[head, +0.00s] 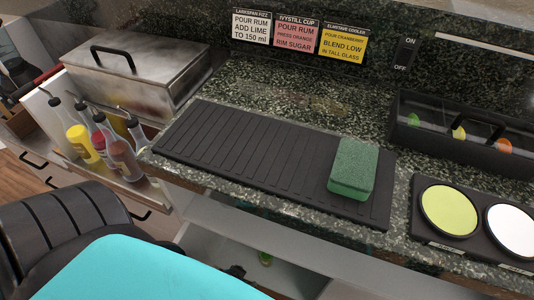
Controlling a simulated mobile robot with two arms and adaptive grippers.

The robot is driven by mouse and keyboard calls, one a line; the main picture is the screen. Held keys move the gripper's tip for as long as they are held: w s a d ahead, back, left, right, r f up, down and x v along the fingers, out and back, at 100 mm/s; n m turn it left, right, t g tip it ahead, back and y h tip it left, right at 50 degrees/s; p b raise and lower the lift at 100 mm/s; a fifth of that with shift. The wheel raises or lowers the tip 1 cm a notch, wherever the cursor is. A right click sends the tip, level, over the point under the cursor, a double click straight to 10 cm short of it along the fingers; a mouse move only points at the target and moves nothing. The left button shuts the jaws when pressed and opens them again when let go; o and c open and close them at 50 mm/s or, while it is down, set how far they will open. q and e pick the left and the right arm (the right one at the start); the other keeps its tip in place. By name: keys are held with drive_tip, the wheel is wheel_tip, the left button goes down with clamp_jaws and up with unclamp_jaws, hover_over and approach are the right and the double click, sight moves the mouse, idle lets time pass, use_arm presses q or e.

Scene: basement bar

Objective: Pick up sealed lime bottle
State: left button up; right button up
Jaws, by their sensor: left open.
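A small green item (265,258) shows in the open space under the counter, at the bottom middle of the head view. It may be part of the sealed lime bottle, but too little shows to tell. A small dark part, likely the tip of my left gripper (236,271), shows just left of it, past the edge of my teal arm cover. Most of this gripper is hidden, and I see nothing held in it. I cannot tell whether it touches the green item. My right gripper is out of view.
Several pourer bottles (103,142) stand in a rack at left, by a metal lidded box (137,68). On the counter are a black ribbed mat (225,143), a green sponge (352,168), a dark garnish tray (450,140) and two round rimming dishes (449,210). The counter edge overhangs the lower space.

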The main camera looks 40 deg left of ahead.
use_arm(q)
drive_tip(key=shift+t, duration=0.5)
drive_tip(key=w+b, duration=0.2)
drive_tip(key=w, duration=0.3)
drive_tip(key=w+a+f+b, duration=0.1)
drive_tip(key=w+b, duration=0.1)
drive_tip(key=w, duration=0.2)
drive_tip(key=w+a+b, duration=0.1)
drive_tip(key=w+b, duration=0.1)
drive_tip(key=w, duration=0.3)
drive_tip(key=shift+w+f+b, duration=0.15)
drive_tip(key=shift+w+b, duration=0.2)
drive_tip(key=shift+w+f+b, duration=0.35)
drive_tip(key=shift+f, duration=0.1)
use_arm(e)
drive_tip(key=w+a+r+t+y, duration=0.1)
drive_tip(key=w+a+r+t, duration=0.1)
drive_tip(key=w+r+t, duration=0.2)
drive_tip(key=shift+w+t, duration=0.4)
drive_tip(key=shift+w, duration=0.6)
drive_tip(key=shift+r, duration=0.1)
use_arm(q)
clamp_jaws()
